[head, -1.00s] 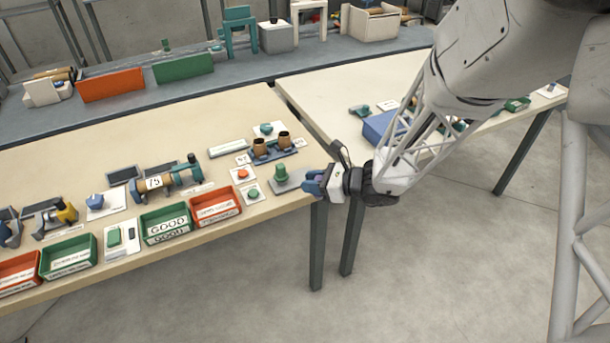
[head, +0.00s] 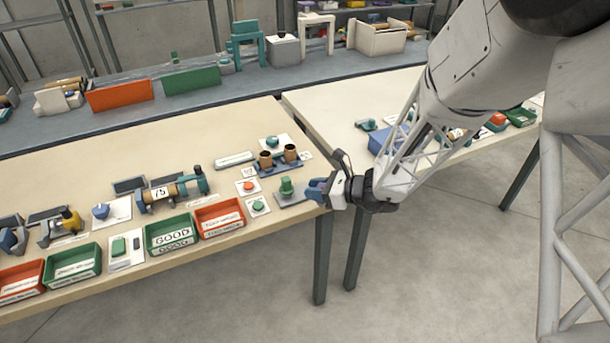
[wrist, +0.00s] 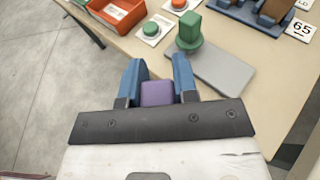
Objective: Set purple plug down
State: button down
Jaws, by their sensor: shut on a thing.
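The purple plug (wrist: 158,93) shows between the two blue fingers of my gripper (wrist: 157,78) in the wrist view. The fingers are shut on it. In the head view my gripper (head: 318,190) is at the right end of the left table, by the table's edge; the plug is too small to make out clearly there. A grey plate (wrist: 222,70) lies on the table just beyond the fingertips. A green plug (wrist: 190,32) stands upright on its left part, and the right part of the plate is bare. The green plug also shows in the head view (head: 286,187).
Green button (head: 258,205) and red button (head: 248,186) sit left of the plate. A blue rack with brown cups (head: 279,160) stands behind it. Red bin (head: 219,217) and green bin (head: 171,234) line the front edge. A gap separates the two tables.

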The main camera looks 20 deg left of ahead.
jog(key=w+a, duration=0.2)
jog(key=w, duration=0.1)
jog(key=w+a, duration=0.2)
jog(key=w, duration=0.1)
jog(key=w+a+f, duration=0.1)
jog(key=w+a, duration=0.1)
jog(key=w, duration=0.2)
jog(key=shift+a, duration=0.25)
jog(key=shift+f, duration=0.1)
jog(key=shift+f, duration=1.7)
jog(key=shift+f, duration=0.15)
jog(key=c, duration=0.9)
grip_release()
jog(key=shift+d+r, duration=0.2)
jog(key=v, duration=1.1)
jog(key=shift+s+d+r, duration=0.1)
jog(key=shift+d, duration=0.2)
